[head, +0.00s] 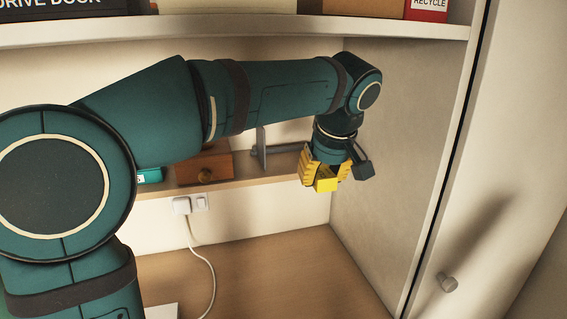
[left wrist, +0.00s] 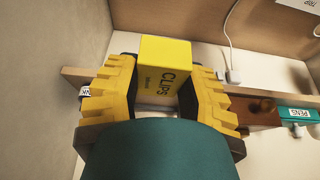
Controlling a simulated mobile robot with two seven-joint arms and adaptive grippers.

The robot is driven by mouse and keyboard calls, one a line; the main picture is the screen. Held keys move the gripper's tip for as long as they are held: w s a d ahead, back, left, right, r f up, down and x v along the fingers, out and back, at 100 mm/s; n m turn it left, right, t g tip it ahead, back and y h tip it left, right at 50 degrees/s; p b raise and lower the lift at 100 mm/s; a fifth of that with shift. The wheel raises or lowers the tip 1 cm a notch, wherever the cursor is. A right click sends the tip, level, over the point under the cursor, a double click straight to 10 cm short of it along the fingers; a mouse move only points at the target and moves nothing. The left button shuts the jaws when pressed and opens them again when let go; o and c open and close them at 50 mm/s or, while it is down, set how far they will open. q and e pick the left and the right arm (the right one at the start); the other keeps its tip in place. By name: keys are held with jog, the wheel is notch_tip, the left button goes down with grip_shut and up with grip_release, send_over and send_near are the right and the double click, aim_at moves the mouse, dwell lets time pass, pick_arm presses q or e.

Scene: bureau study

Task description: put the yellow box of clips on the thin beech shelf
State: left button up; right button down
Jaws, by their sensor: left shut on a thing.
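My left gripper (head: 326,178) has its yellow fingers shut on the yellow box of clips (head: 326,185). In the left wrist view the box (left wrist: 163,70) shows its CLIPS label between the two fingers of the gripper (left wrist: 160,88). The thin beech shelf (head: 250,180) runs along the back wall in the head view. The gripper and box are in front of its right end, near the side panel, and hide part of it. The shelf also shows behind the fingers in the left wrist view (left wrist: 73,77). I cannot tell the gap between box and shelf. My right gripper is not in view.
A brown drawer box (head: 205,166), a teal PENS box (left wrist: 300,114) and a grey bookend (head: 260,147) stand on the shelf. A thick upper shelf (head: 240,30) is above my arm. A side panel (head: 400,140) closes the right. The desktop (head: 270,270) below is mostly clear.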

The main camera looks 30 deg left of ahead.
pick_arm(q)
jog(key=shift+w+a+r, duration=0.15)
jog(key=shift+a+r, duration=0.05)
jog(key=shift+r, duration=0.05)
jog(key=p, duration=0.2)
send_over(291, 161)
jog(key=d, duration=0.1)
jog(key=shift+s, duration=0.3)
jog(key=shift+a+f, duration=0.1)
jog(key=shift+f+b, duration=0.5)
jog(key=shift+f, duration=1.2)
jog(key=shift+f, duration=0.1)
jog(key=o, duration=1.1)
